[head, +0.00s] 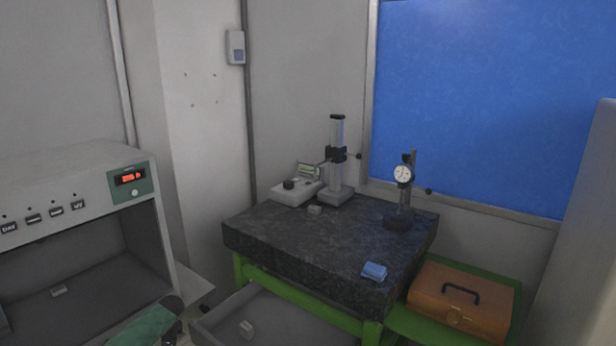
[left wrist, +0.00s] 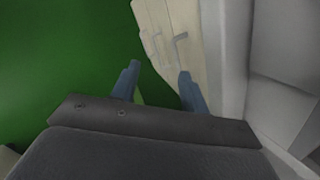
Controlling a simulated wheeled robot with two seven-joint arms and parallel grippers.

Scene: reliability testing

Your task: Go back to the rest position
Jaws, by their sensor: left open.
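My left gripper (left wrist: 158,76) shows in the left wrist view, its two blue-grey fingers apart with nothing between them. Behind the fingers are a green surface and a pale cabinet (left wrist: 165,25) with grey handles. I cannot tell how far the fingers are from either. Neither gripper can be made out in the head view, and my right gripper is in no view.
A dark granite table (head: 300,245) bears measuring stands and a small blue object (head: 374,271). A grey cabinet (head: 75,190) with a red display stands at left. An open grey bin (head: 275,318) lies below the table. An orange case (head: 463,298) stands right.

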